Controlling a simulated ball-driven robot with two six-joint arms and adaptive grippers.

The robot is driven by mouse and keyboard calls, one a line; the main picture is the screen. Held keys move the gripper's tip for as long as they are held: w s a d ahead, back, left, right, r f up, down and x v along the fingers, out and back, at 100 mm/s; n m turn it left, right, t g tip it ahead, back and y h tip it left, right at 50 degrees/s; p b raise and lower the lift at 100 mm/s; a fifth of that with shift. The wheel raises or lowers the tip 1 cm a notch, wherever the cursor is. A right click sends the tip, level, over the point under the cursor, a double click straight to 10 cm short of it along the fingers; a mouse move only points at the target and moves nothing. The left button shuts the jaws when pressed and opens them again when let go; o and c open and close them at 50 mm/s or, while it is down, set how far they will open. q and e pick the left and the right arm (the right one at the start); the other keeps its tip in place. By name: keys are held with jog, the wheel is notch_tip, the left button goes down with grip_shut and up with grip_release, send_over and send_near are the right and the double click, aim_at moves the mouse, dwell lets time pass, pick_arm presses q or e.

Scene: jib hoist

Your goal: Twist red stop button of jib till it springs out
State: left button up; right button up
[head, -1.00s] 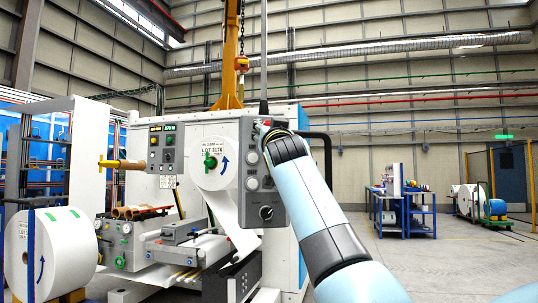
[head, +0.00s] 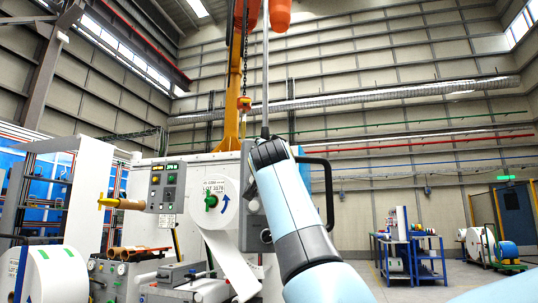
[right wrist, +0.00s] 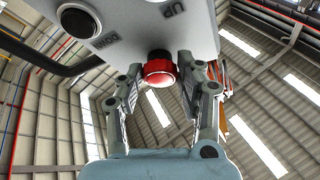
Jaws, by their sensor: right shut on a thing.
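The red stop button (right wrist: 159,70) is on the underside of the grey jib pendant (right wrist: 150,20) in the right wrist view. My right gripper (right wrist: 160,78) comes from below with one finger on each side of the button, shut on it. In the head view the pendant (head: 251,206) hangs mostly behind my right arm, and the button is hidden there. My left gripper is not in view.
A white paper roll (head: 212,205) and machine stand behind. Open floor lies right, before a blue bench (head: 410,257).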

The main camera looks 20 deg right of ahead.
jog(key=shift+r, duration=0.15)
jog(key=o, duration=0.9)
jog(key=shift+o, duration=1.2)
jog(key=shift+w+f, duration=0.2)
jog(key=shift+s, duration=0.1)
jog(key=v, duration=0.7)
jog(key=shift+s, duration=0.2)
jog(key=shift+f, duration=0.2)
